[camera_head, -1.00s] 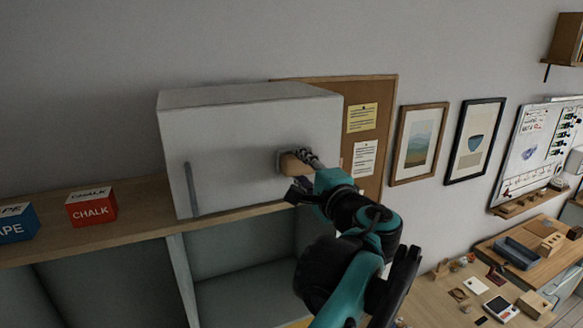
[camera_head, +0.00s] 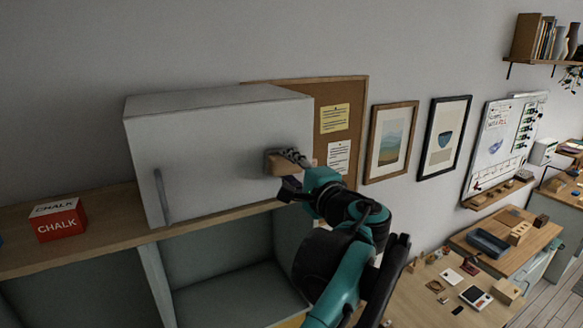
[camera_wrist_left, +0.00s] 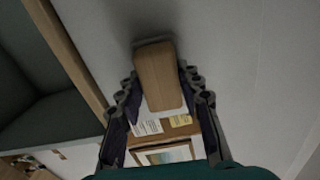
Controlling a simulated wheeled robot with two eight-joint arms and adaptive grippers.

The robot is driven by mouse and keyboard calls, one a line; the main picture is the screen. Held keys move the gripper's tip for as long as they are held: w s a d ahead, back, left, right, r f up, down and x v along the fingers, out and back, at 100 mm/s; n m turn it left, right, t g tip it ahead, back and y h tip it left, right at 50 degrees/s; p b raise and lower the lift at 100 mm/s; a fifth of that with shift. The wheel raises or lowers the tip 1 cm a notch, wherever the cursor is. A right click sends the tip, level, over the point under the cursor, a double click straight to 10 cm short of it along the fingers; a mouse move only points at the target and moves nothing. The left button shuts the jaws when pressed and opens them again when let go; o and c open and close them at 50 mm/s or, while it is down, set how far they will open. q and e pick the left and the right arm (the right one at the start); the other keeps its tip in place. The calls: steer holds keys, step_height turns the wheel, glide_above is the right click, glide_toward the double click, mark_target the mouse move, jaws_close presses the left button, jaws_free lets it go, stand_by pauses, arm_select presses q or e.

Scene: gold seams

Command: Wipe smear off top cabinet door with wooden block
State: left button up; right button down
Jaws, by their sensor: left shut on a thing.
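The top cabinet door is the pale front (camera_head: 215,150) of the white cabinet, shut, with a grey upright handle (camera_head: 161,195) at its left. My left gripper (camera_head: 288,170) is shut on the wooden block (camera_head: 276,165) near the door's right edge. The block's far end is at the door face and seems to touch it. In the left wrist view the block (camera_wrist_left: 158,72) sits between the fingers of the gripper (camera_wrist_left: 160,88) against a pale surface. I cannot make out a clear smear; the dark patch around the block may be shadow. My right gripper is out of view.
The cabinet stands on a wooden shelf (camera_head: 90,245) beside a red CHALK box (camera_head: 58,222). A corkboard (camera_head: 345,100) with notes and framed pictures (camera_head: 390,142) hang on the wall to the right. A cluttered desk (camera_head: 420,305) is lower right.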

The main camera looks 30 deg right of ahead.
arm_select(q)
steer(key=shift+a, duration=1.45)
